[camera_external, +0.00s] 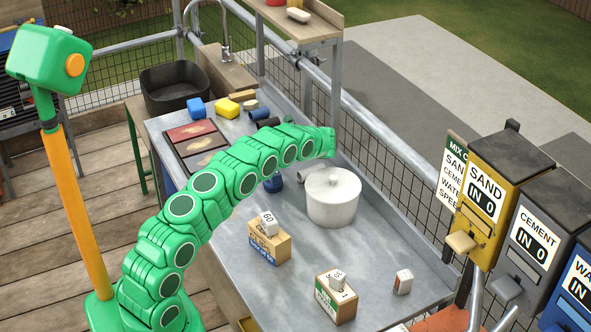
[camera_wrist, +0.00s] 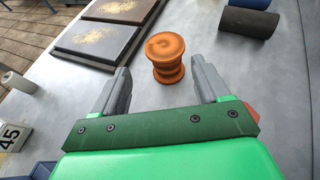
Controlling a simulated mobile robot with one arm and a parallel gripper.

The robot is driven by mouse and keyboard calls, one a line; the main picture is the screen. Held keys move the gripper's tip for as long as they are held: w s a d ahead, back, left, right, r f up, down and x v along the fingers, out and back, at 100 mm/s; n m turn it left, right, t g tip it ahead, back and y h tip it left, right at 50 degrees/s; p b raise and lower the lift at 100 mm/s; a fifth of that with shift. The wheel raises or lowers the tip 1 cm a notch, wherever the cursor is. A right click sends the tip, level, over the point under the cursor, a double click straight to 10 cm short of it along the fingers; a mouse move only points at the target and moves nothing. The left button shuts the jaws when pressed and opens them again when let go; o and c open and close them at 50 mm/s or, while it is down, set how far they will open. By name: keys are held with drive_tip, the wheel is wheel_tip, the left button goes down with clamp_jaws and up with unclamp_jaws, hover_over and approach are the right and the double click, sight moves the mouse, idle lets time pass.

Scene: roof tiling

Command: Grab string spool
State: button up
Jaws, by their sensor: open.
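An orange-brown string spool (camera_wrist: 167,56) stands upright on the grey worktop in the wrist view. My gripper (camera_wrist: 160,70) is open and empty, with one grey finger on each side of the line to the spool. The spool lies just ahead of the fingertips, roughly between them and slightly nearer the right finger. No contact is visible. In the external view I cannot make out the spool; my green arm reaches over the worktop and covers part of it.
Two dark framed panels (camera_wrist: 100,28) and a dark cylinder (camera_wrist: 247,22) lie beyond the spool. A white lidded pot (camera_external: 333,200) stands on the worktop (camera_external: 222,240). Small boxes (camera_external: 270,243) stand nearer the front. A mesh fence runs along the far side.

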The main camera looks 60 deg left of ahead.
drive_tip(key=shift+a+f, duration=0.3)
drive_tip(key=shift+a, duration=0.05)
drive_tip(key=shift+w+x, duration=0.2)
drive_tip(key=shift+x, duration=3.7)
drive_tip(key=shift+f, duration=0.2)
drive_tip(key=c, duration=1.1)
